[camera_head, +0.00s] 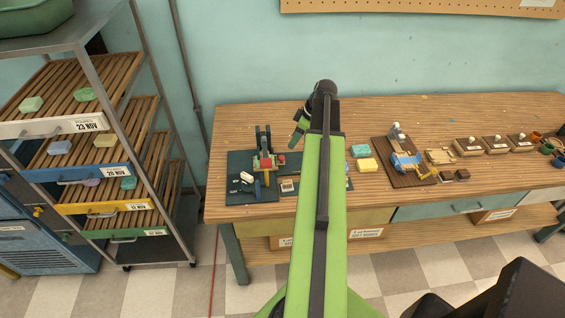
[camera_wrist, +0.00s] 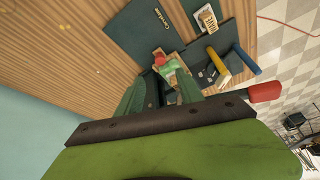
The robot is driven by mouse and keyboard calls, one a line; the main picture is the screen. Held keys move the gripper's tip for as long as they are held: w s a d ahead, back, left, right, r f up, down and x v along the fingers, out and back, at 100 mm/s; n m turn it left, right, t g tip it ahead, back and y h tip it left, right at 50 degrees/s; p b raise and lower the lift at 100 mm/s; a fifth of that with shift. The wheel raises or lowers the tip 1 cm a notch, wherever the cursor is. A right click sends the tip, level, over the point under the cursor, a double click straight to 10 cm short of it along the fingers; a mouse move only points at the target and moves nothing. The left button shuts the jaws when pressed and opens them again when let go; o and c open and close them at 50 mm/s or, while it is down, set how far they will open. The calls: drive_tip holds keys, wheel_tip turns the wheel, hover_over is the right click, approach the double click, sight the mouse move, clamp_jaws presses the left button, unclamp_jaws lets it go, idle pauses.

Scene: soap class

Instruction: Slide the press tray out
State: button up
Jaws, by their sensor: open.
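The small press (camera_head: 264,142) has dark uprights and stands on a dark mat at the left of the bench in the head view. A red block sits low in its front, above a light tan piece that looks like the press tray (camera_head: 256,162). In the wrist view, a tan piece (camera_wrist: 181,81) with red and light green parts lies beyond my fingers. My gripper (camera_head: 298,134) is open and empty, behind and to the right of the press. Its fingers also show in the wrist view (camera_wrist: 158,84). I cannot tell the exact gap between the fingers and the tray.
A yellow cylinder (camera_wrist: 217,61), a blue bar (camera_wrist: 247,60) and a small card (camera_wrist: 208,18) lie near the press. Soaps (camera_head: 367,164) and a wooden board with a blue device (camera_head: 406,162) stand to the right. A slatted rack (camera_head: 85,125) stands left of the bench.

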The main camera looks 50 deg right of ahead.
sight(282, 157)
drive_tip(key=b+x, duration=0.8)
drive_tip(key=x, duration=0.3)
drive_tip(key=shift+w+a+f+b, duration=0.1)
drive_tip(key=shift+f+b, duration=0.05)
drive_tip(key=shift+b, duration=0.25)
clamp_jaws()
idle(0.7)
